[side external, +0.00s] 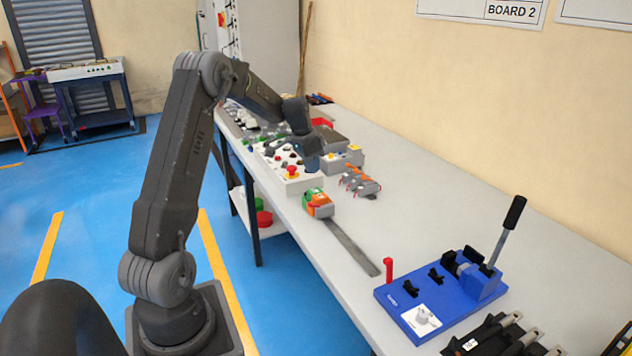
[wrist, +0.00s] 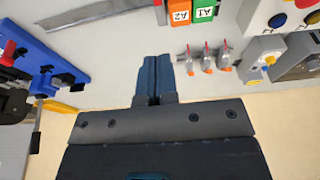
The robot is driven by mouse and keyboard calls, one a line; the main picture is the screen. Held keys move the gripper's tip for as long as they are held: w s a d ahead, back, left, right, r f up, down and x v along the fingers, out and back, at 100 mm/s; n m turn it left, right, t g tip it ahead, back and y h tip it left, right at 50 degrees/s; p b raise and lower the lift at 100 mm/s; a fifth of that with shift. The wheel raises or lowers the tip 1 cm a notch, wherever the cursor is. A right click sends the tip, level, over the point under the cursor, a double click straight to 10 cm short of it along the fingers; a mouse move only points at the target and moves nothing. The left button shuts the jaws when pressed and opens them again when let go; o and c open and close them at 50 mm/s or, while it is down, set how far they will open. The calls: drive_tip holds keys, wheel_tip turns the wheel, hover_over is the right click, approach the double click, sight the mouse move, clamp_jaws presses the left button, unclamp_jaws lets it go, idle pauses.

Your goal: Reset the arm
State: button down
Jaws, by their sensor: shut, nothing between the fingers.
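My arm is raised beside the long grey table, bent at the elbow. My gripper (side external: 311,160) hangs over the far part of the table near a control box in the side view. In the wrist view, its two dark blue fingers (wrist: 154,82) are together with nothing between them. The blue bender (side external: 440,293) with its upright black-handled lever stands at the near end of the table. It also shows at the left edge of the wrist view (wrist: 42,62).
A flat grey bar (side external: 352,248) lies on the table by orange and green blocks (side external: 318,203). Small orange-grey connectors (side external: 360,182) lie behind them. A control box with a red button (side external: 291,171) stands left of these. The table's right middle (side external: 470,200) is clear.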

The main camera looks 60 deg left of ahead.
drive_tip(key=s+d+r, duration=0.2)
drive_tip(key=d+r, duration=0.4)
drive_tip(key=d, duration=0.4)
drive_tip(key=s+d+r, duration=0.3)
drive_tip(key=d+r, duration=0.4)
drive_tip(key=d, duration=0.3)
drive_tip(key=s+d+t, duration=0.2)
drive_tip(key=s+d, duration=1.3)
drive_tip(key=s, duration=0.1)
drive_tip(key=shift+d+f+t, duration=0.35)
drive_tip(key=shift+f+t, duration=0.05)
drive_tip(key=shift+s, duration=0.1)
